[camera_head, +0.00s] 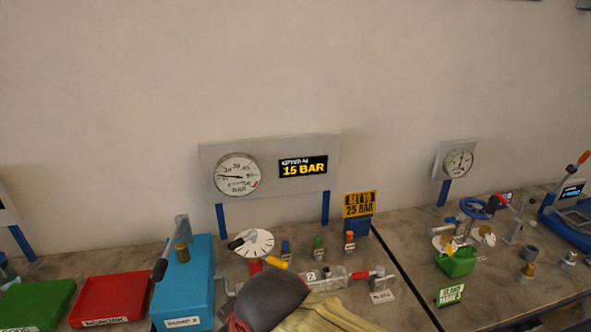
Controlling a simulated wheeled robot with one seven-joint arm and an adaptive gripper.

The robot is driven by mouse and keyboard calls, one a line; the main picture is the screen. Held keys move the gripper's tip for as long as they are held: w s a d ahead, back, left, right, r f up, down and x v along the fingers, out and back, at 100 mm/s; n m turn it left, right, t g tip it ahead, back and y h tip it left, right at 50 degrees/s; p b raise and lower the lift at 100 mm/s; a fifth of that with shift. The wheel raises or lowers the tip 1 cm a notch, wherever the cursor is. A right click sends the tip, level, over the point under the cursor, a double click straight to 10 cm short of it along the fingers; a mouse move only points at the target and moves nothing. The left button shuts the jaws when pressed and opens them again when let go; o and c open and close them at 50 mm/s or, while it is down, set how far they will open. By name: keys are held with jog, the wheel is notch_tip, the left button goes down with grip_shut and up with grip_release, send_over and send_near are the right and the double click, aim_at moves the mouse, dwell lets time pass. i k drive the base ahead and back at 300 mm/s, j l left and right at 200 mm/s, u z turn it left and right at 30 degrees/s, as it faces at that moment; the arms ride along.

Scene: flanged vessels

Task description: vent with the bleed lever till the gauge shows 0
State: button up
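The round pressure gauge (238,175) is on a grey panel at the back. Its needle points left; the exact reading is too small to tell. The display (303,167) beside it reads 15 BAR under a smaller line. A lever with a red grip (360,275) sits on the bench just behind the small label (381,296), which appears to read BLEED. My arm, a dark rounded cap and a tan link, covers the front middle of the bench, left of this lever. My gripper's fingers do not show.
A SET TO 25 BAR sign (359,204) stands behind several coloured-top fittings. A blue pump box (185,290) with an upright lever, a red tray (110,298) and a green tray (37,303) are left.

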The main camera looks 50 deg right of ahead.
aim_at(379, 271)
jog(key=k+z, duration=0.1)
jog(key=z, duration=0.3)
jog(key=l+z, duration=0.15)
jog(key=z, duration=0.3)
jog(key=k+l+z, duration=0.1)
jog(key=z, duration=0.3)
jog(key=l+z, duration=0.15)
jog(key=z, duration=0.3)
